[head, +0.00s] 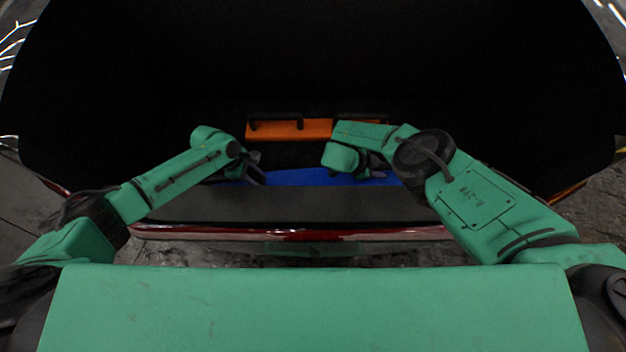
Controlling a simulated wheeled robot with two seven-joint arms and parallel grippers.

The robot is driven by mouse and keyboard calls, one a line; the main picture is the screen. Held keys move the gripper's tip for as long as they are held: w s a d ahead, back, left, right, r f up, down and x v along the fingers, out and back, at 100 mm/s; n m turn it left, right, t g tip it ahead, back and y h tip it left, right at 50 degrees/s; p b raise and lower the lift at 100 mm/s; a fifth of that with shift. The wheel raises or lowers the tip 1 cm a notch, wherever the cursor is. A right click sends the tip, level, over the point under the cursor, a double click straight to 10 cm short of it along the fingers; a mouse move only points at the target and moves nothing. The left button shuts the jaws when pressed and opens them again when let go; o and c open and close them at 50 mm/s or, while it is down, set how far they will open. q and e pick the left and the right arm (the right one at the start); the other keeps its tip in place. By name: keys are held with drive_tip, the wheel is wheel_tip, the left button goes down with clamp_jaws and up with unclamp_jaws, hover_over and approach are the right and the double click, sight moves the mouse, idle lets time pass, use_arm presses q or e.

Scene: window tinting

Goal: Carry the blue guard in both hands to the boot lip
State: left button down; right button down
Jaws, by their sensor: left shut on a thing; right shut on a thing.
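The blue guard (302,177) is a flat blue strip lying across the view just behind the boot lip (285,206), a dark flat ledge at the car's rear edge. My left gripper (255,176) is shut on the guard near its left end. My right gripper (372,173) is shut on the guard near its right end. The arms and wrists cover parts of the guard, and its underside is hidden, so I cannot tell whether it touches the lip.
An orange object with dark handles (290,130) sits deeper in the dark boot, behind the guard. The raised boot opening (300,60) is very dark. The red bumper edge (300,234) runs below the lip, close to my green body.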

sight(257, 175)
use_arm(q)
drive_tip(key=shift+w+r, duration=0.1)
idle(0.3)
